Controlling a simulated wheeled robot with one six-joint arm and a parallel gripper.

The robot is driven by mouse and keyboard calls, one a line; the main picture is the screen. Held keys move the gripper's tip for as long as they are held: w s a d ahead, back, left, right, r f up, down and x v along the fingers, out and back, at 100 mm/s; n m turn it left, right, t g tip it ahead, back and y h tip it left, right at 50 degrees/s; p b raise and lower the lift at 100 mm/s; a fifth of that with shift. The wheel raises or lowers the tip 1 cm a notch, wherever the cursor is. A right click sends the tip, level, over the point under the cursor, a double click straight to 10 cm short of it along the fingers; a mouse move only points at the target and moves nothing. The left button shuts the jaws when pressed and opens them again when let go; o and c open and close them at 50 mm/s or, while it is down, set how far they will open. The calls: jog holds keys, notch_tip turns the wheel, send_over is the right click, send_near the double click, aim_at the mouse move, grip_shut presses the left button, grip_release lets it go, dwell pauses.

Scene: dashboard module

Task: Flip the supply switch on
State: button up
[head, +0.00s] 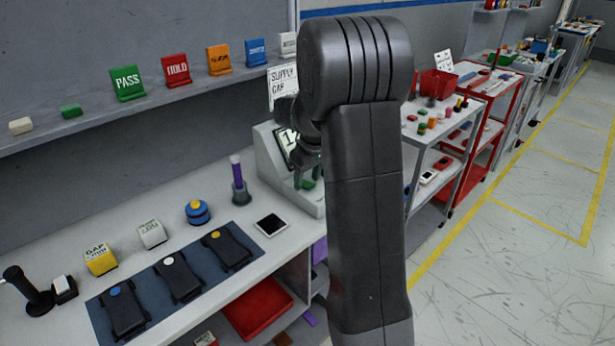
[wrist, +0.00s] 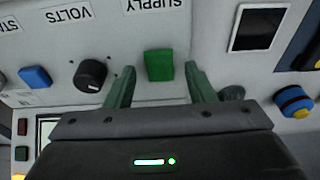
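The supply switch is a green block (wrist: 159,65) on a pale panel, beside the upside-down SUPPLY label (wrist: 157,5) in the wrist view. Its on or off position cannot be told. My gripper (wrist: 160,76) is open, with one green finger on each side of the switch and visible gaps between. Nothing is held. In the head view my gripper (head: 304,181) is low at the front of the grey console (head: 263,150), partly hidden by my arm. I cannot make out the switch clearly there.
In the wrist view a black knob (wrist: 90,75) and a blue button (wrist: 35,77) sit left of the switch.

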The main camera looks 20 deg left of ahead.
notch_tip(320, 180, up, 14)
jog(key=s+d, duration=0.1)
jog(key=d, duration=0.1)
jog(key=shift+d+f, duration=0.2)
jog(key=shift+f, duration=0.05)
dwell(0.4)
jog(key=f, duration=0.4)
jog(key=a+f, duration=0.1)
jog(key=f, duration=0.4)
jog(key=w+a+f, duration=0.1)
jog(key=f, duration=0.3)
jog(key=shift+a+f, duration=0.15)
jog(key=shift+f+b, duration=0.3)
jog(key=shift+f, duration=0.05)
jog(key=shift+r+y+b, duration=0.15)
jog(key=shift+y+b, duration=0.15)
